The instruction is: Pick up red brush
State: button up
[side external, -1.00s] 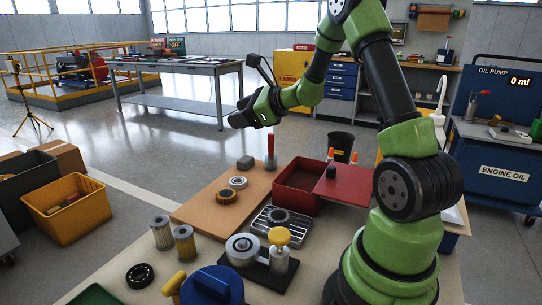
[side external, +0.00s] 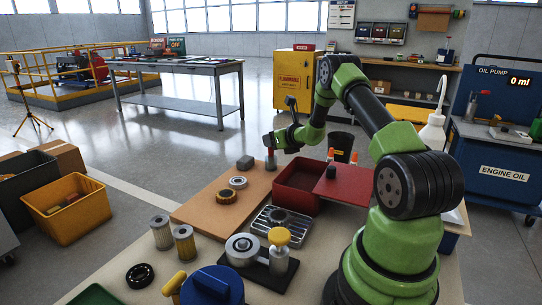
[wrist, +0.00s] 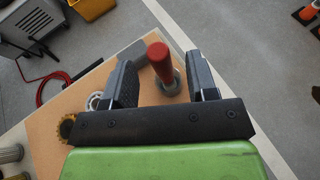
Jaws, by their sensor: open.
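The red brush (side external: 270,159) stands upright on the far corner of the brown board (side external: 205,208), with its red handle up. In the wrist view the brush (wrist: 160,58) stands between the two dark fingers of my gripper (wrist: 160,66), with a visible gap on both sides. My gripper (side external: 273,139) is open and has its fingers around the upper part of the brush in the side view. The fingers partly hide the handle there.
A grey block (side external: 245,162), a pale ring (side external: 238,182) and a brown gear (side external: 227,196) lie on the board. A red open box (side external: 297,200) stands to the right of the brush.

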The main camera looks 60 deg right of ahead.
jog(key=shift+x, duration=2.3)
jog(key=shift+r, duration=0.1)
jog(key=shift+c, duration=0.5)
grip_shut()
